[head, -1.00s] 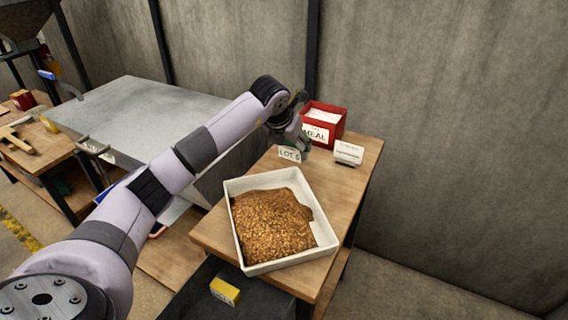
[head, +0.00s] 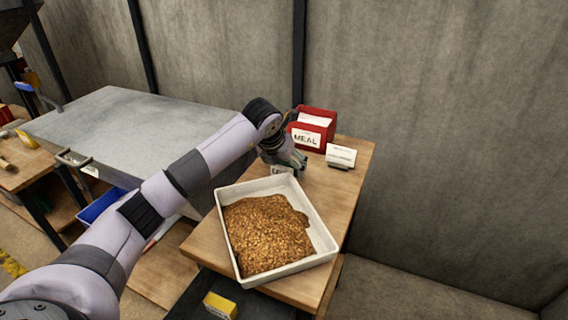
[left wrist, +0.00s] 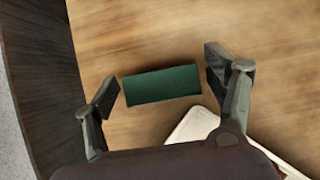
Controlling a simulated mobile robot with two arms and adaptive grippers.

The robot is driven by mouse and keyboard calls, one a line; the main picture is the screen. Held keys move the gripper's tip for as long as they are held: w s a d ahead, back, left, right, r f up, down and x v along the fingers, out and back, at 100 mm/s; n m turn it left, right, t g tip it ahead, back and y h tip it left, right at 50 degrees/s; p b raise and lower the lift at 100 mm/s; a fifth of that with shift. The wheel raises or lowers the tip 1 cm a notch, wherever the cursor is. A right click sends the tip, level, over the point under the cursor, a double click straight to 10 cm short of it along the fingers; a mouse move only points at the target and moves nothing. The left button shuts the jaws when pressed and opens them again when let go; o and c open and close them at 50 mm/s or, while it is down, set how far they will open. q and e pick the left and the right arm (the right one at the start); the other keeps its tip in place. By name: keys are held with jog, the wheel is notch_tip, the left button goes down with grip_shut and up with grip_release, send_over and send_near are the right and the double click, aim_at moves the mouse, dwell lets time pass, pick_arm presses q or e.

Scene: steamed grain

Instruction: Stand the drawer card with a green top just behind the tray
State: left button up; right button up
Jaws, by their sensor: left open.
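A pale corner of the tray (left wrist: 194,125) is near the right finger. My right gripper is out of view.
The tray holds brown grain (head: 268,232). A red box marked MEAL (head: 312,134) and a white card (head: 341,156) stand farther back on the wooden table (head: 345,190). A large grey metal surface (head: 115,125) lies left. A yellow block (head: 220,305) is below the table's front.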

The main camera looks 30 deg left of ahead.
pick_arm(q)
jog(key=shift+d+r, duration=0.1)
jog(key=shift+s+r+p, duration=0.1)
jog(key=shift+r+p, duration=0.2)
jog(key=p+v, duration=0.5)
jog(key=v, duration=0.5)
jog(key=shift+s+r+p, duration=0.1)
jog(key=shift+r+p, duration=0.1)
jog(key=shift+p, duration=0.2)
jog(key=shift+s+r, duration=0.25)
jog(key=shift+r, duration=0.05)
